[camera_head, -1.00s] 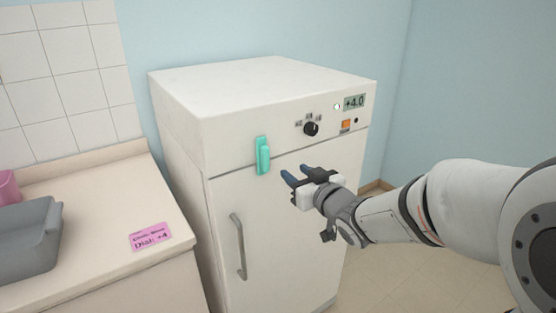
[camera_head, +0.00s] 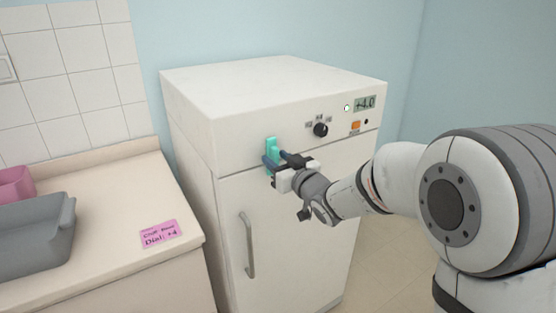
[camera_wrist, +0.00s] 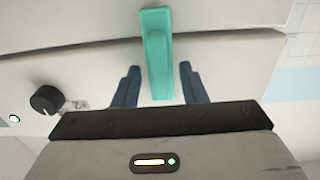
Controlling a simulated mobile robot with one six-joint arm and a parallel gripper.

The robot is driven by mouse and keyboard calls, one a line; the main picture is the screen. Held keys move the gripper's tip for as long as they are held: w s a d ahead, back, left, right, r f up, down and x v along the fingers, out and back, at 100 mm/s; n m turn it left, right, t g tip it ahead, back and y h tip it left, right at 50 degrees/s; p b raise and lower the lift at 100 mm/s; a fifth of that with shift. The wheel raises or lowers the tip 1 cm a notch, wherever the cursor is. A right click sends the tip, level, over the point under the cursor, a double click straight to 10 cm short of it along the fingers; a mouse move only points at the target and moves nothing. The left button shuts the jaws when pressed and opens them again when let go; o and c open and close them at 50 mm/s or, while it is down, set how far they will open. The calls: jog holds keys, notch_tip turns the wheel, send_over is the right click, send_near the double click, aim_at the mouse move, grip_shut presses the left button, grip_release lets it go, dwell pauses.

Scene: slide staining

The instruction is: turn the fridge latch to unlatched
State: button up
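The teal fridge latch (camera_head: 271,146) sits upright on the front of the white fridge (camera_head: 205,150), across the seam between the top panel and the door. In the wrist view the latch (camera_wrist: 157,55) hangs between the two dark blue fingers of my gripper (camera_wrist: 156,84). The fingers are apart, with a visible gap on each side of the latch. In the head view my gripper (camera_head: 277,161) is at the latch and hides its lower part. Whether the fingertips touch the door cannot be told.
The fridge's control panel has a black dial (camera_head: 320,130), an orange switch (camera_head: 355,126) and a +4.0 display (camera_head: 365,103). A grey door handle (camera_head: 247,245) is below the latch. A counter at left holds a grey tub (camera_head: 35,238) and a pink note (camera_head: 161,234).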

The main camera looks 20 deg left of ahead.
jog(key=c, duration=0.8)
jog(key=shift+o, duration=0.2)
jog(key=shift+m, duration=0.3)
jog(key=m, duration=0.3)
jog(key=shift+w+d+m, duration=0.1)
jog(key=shift+m, duration=0.3)
jog(key=shift+w+d+f+m+p, duration=0.1)
jog(key=shift+m+p, duration=0.35)
jog(key=shift+m, duration=1.8)
jog(key=shift+f+m+p, duration=0.15)
jog(key=shift+m+p, duration=0.35)
jog(key=shift+m, duration=1.7)
jog(key=shift+w+d+f+m+p, duration=0.1)
jog(key=shift+m+p, duration=0.35)
jog(key=shift+m, duration=1.8)
jog(key=shift+o, duration=0.2)
